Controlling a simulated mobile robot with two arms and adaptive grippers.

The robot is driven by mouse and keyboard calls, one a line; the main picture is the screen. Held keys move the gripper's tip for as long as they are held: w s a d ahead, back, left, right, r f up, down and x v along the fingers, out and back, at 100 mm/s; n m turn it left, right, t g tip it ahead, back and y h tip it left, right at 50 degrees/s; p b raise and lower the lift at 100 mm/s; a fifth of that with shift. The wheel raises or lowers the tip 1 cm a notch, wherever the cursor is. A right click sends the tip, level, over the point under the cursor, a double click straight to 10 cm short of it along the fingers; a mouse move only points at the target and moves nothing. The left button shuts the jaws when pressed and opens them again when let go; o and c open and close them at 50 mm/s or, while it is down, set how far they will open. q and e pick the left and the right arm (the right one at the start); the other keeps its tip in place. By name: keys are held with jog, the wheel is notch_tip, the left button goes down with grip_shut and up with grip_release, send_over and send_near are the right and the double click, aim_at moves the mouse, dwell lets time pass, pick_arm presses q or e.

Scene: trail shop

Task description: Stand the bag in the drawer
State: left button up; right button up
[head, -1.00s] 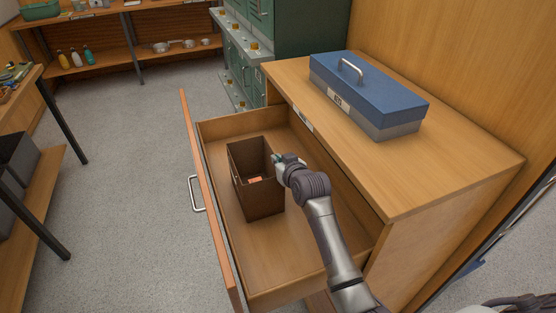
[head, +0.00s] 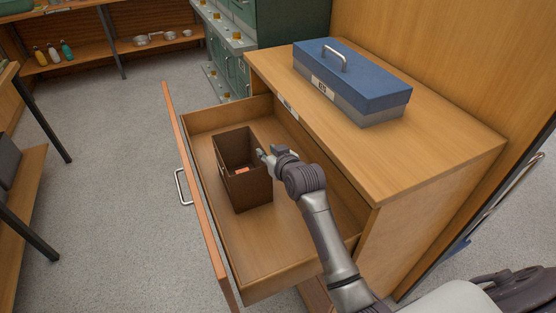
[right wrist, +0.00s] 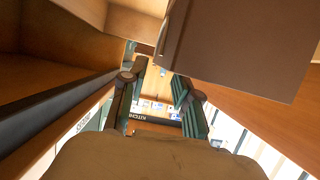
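The brown, open-topped bag (head: 250,192) stands upright on the floor of the pulled-out wooden drawer (head: 262,260). A small orange patch shows inside it. My right gripper (head: 262,154) is at the bag's right side, close to its upper edge; whether it touches cannot be told from the head view. In the right wrist view the two fingers of my right gripper (right wrist: 160,80) are apart with nothing between them. The bag (right wrist: 240,55) hangs into that view beside the right finger. My left gripper is not in view.
A blue and grey toolbox (head: 352,80) sits on the cabinet top (head: 440,150). The drawer front with its metal handle (head: 183,187) faces open grey floor. Green drawer units (head: 230,50) stand behind. The drawer has free room around the bag.

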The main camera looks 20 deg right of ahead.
jog(key=v, duration=0.9)
jog(key=shift+f, duration=0.1)
